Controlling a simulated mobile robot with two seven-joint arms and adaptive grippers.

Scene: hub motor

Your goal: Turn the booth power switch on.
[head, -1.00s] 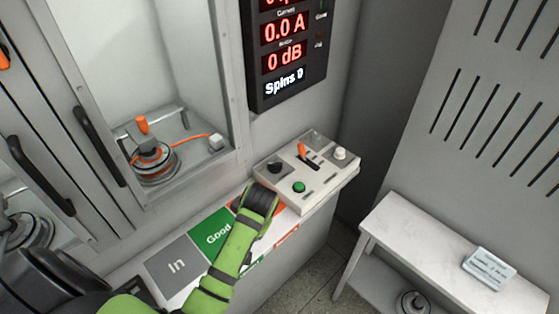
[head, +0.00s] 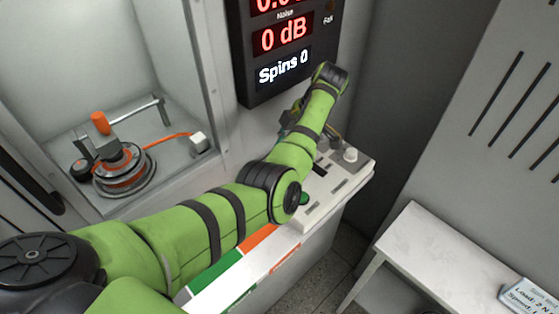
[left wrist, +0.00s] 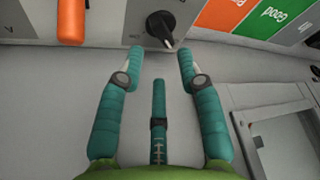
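The control panel (head: 335,185) is a pale box on the ledge. In the left wrist view a black rotary knob (left wrist: 161,25) with a pointer sits on it, and an orange lever handle (left wrist: 70,22) stands to its left. No label readable here tells which is the power switch. In the head view my left arm hides the knob, the lever and most of the gripper. My right gripper is not in view.
A motor (head: 124,168) sits in the booth at left. A white side table (head: 440,250) stands at right.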

